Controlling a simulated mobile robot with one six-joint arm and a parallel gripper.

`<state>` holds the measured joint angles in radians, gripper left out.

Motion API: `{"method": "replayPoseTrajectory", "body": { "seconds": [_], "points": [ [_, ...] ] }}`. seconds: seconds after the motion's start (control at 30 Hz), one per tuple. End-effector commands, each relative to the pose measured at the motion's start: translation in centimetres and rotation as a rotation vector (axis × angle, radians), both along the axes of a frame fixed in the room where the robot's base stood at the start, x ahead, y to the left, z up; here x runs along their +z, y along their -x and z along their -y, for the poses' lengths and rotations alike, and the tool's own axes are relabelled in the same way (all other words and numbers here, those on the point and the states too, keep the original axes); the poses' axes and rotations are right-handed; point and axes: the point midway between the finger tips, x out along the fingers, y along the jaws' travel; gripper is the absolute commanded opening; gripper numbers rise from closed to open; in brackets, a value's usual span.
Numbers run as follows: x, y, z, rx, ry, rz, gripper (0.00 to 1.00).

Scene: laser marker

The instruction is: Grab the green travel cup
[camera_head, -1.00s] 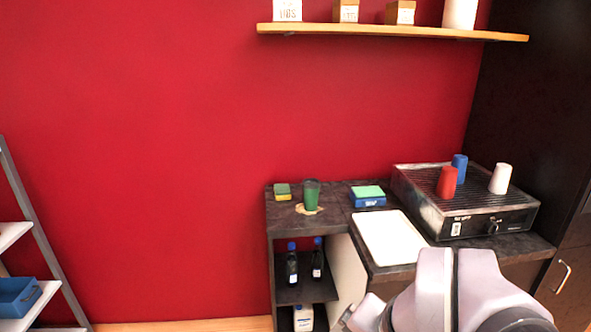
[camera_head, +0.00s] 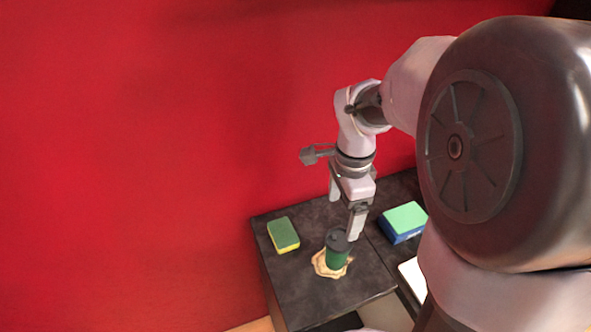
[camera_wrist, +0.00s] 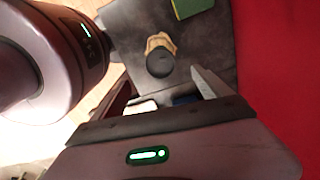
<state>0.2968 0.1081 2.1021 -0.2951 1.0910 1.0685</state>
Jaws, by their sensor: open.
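The green travel cup (camera_head: 336,259) with a dark lid stands upright on a tan patch (camera_head: 319,265) on the dark counter. In the wrist view its round dark lid (camera_wrist: 160,63) shows from above, just beyond my fingers. My gripper (camera_head: 345,208) is open and empty, pointing down over the counter. In the head view it is above and slightly right of the cup, with one finger close to the lid. I cannot tell whether that finger touches the lid. The cup is not clearly between the fingers.
A green and yellow sponge (camera_head: 284,235) lies left of the cup. A green sponge on a blue block (camera_head: 402,222) lies to the right. A white tray edge (camera_head: 413,272) shows near my arm. The red wall (camera_head: 150,150) is behind. My arm hides much of the right side.

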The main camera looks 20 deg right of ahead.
Motion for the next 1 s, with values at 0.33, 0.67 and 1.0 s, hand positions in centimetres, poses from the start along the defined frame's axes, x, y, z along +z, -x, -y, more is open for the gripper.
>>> {"method": "replayPoseTrajectory", "body": {
  "seconds": [0.33,0.67,1.0],
  "points": [
    [-9.9,0.1,0.0,0.003,-0.001,-0.002,0.87],
    [-15.2,-0.4,0.3,0.002,0.0,-0.001,0.87],
    [-15.7,-0.5,0.3,0.002,0.001,0.002,0.78]
  ]
}}
